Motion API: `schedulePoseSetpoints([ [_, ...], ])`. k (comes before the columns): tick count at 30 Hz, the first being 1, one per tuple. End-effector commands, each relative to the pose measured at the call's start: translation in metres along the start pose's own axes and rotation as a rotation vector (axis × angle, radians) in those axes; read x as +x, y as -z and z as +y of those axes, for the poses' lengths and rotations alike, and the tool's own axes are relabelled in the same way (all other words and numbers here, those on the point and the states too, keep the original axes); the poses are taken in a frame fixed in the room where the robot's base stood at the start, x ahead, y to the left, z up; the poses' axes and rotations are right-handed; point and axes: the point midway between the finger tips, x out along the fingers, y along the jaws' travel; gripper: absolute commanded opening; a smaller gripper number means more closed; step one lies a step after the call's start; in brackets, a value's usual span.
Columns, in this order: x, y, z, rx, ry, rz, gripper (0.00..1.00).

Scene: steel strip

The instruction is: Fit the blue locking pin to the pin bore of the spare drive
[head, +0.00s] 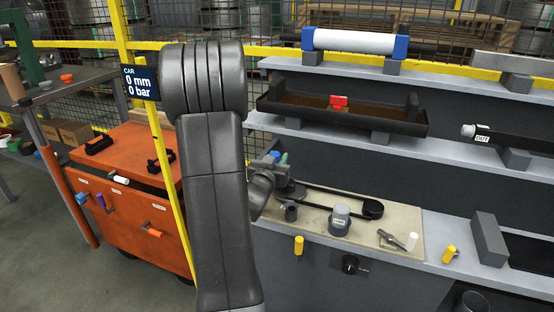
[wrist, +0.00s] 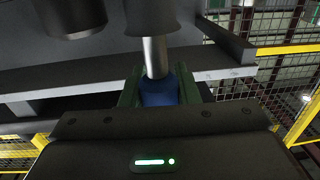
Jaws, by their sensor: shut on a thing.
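My gripper (head: 277,160) is at the far end of my arm, above the back left of the beige mat on the bench, partly hidden by the arm. In the wrist view, its green fingers (wrist: 128,90) are shut on the blue locking pin (wrist: 160,92). A bare steel shank (wrist: 154,56) runs from the blue part to the end of a dark cylinder (wrist: 151,18). I cannot tell whether the shank enters it or passes in front or behind. A second dark cylinder (wrist: 75,18) is beside it. I cannot identify the spare drive's pin bore.
A black belt (head: 335,195) and a grey cylinder (head: 340,217) are on the beige mat (head: 395,222). Shelves behind carry a dark tray (head: 300,112) and a white roller (head: 354,41). An orange cart (head: 140,210) with coloured handles stands left, behind a yellow post (head: 150,120).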

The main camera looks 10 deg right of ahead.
Motion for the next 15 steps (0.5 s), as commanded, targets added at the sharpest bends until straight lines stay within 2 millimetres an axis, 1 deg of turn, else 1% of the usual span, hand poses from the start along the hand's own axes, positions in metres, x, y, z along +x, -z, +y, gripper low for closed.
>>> schedulePoseSetpoints([
  [2, 0.0000, -0.0031, 0.0000, 0.000, 0.000, 0.000, 0.05],
  [3, 0.0001, -0.0014, 0.0000, 0.000, 0.000, 0.001, 0.36],
  [6, 0.0000, -0.0014, 0.0000, 0.000, 0.000, 0.000, 0.54],
  [15, -0.0013, -0.0016, -0.0001, 0.000, 0.000, -0.001, 0.54],
])
